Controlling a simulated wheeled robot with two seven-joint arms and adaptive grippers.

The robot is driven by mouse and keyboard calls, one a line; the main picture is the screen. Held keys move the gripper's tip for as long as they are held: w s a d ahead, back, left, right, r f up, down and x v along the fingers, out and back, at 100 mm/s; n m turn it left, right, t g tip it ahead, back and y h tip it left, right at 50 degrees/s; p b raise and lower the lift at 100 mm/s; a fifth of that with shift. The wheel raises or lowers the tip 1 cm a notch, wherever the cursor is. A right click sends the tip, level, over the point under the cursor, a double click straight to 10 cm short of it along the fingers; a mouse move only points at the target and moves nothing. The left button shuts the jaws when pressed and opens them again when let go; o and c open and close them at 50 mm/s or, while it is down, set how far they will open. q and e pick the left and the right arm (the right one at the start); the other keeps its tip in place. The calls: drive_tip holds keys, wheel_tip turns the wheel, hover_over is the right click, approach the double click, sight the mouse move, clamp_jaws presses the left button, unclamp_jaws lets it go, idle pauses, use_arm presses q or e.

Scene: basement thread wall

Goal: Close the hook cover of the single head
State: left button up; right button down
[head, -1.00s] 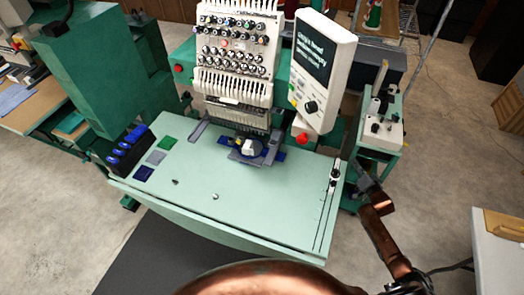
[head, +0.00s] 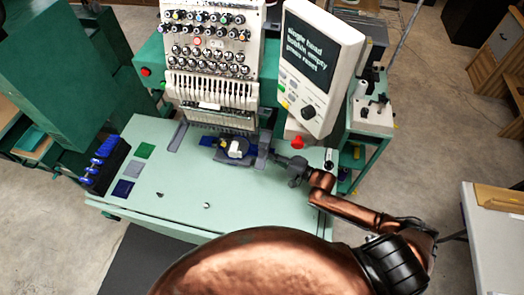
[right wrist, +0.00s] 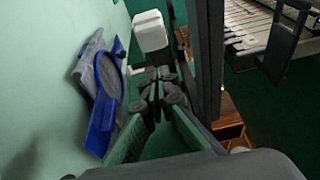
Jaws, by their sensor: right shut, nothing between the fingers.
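The single head (head: 205,55) is a white multi-needle embroidery head over a pale green table. Below its needles is the hook area, with a white block (head: 237,148) and blue and grey parts around it. The white block also shows in the right wrist view (right wrist: 150,32). Beside it there is a blue plate with a grey oval (right wrist: 108,76); I cannot tell for sure whether this is the hook cover, or its angle. My right gripper (head: 277,158) is shut and empty, just right of the hook area. Its fingers point at the white block (right wrist: 158,85). My left gripper is out of view.
A control panel (head: 318,65) with a red button (head: 297,142) below it overhangs my right gripper closely. A rack of blue spools (head: 107,160) and coloured squares lie on the table's left. The table's front middle is mostly clear.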

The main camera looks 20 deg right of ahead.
sight(238, 151)
drive_tip(key=w+a, duration=0.1)
drive_tip(key=a, duration=0.1)
drive_tip(key=w+a, duration=0.1)
drive_tip(key=a, duration=0.3)
drive_tip(key=shift+w+a+p, duration=0.1)
drive_tip(key=shift+w+p, duration=0.25)
drive_tip(key=shift+w, duration=0.05)
drive_tip(key=shift+s, duration=0.3)
drive_tip(key=shift+w+a+f, duration=0.1)
drive_tip(key=shift+w+a, duration=0.1)
drive_tip(key=shift+a, duration=0.15)
drive_tip(key=shift+s+a+p, duration=0.15)
drive_tip(key=shift+a+p, duration=0.35)
drive_tip(key=shift+p, duration=0.25)
drive_tip(key=shift+s, duration=0.1)
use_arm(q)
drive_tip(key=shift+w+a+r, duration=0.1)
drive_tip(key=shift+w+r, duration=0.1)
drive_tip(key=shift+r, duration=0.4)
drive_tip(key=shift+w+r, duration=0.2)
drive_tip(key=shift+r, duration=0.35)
use_arm(e)
drive_tip(key=shift+d, duration=0.25)
